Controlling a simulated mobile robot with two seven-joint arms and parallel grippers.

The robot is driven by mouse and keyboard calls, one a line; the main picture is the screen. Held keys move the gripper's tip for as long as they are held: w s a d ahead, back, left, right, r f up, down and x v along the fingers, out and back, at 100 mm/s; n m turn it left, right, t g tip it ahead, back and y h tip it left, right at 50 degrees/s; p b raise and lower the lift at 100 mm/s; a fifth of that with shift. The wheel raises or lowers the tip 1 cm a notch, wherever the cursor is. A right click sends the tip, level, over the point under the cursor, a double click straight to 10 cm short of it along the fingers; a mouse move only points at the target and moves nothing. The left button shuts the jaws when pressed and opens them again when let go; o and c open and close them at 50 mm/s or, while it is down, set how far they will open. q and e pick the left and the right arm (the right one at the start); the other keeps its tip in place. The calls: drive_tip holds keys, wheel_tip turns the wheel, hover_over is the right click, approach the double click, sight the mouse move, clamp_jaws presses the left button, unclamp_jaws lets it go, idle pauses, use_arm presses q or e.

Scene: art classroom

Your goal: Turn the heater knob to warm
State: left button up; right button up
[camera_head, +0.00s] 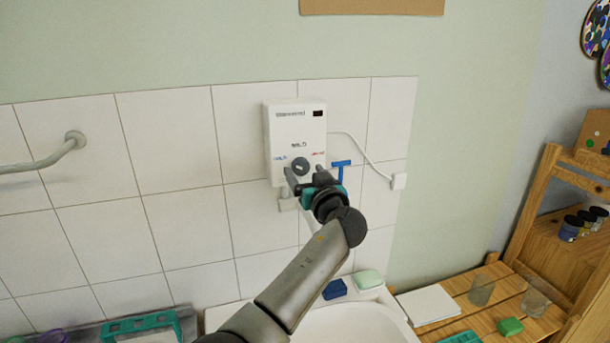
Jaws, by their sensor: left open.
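The white heater box (285,135) hangs on the tiled wall in the middle of the view. Its round dark grey knob (300,165) sits low on the front, with a blue label to its left, a red label to its right and dark lettering above. The knob's exact pointer position is too small to tell. My left gripper (307,177) is open just below and in front of the knob, one finger on each side of it. I cannot tell whether the fingers touch it. My right gripper is not in view.
A white cable runs from the heater to a wall socket (398,181). A blue T-shaped thing (341,170) is right of the gripper. Below are a white sink (350,325), a blue block (335,289) and a pale green soap (368,279). A wooden shelf (545,210) stands right.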

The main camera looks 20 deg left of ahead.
use_arm(q)
drive_tip(key=shift+w+a, duration=0.15)
drive_tip(key=shift+w, duration=0.1)
clamp_jaws()
idle(0.7)
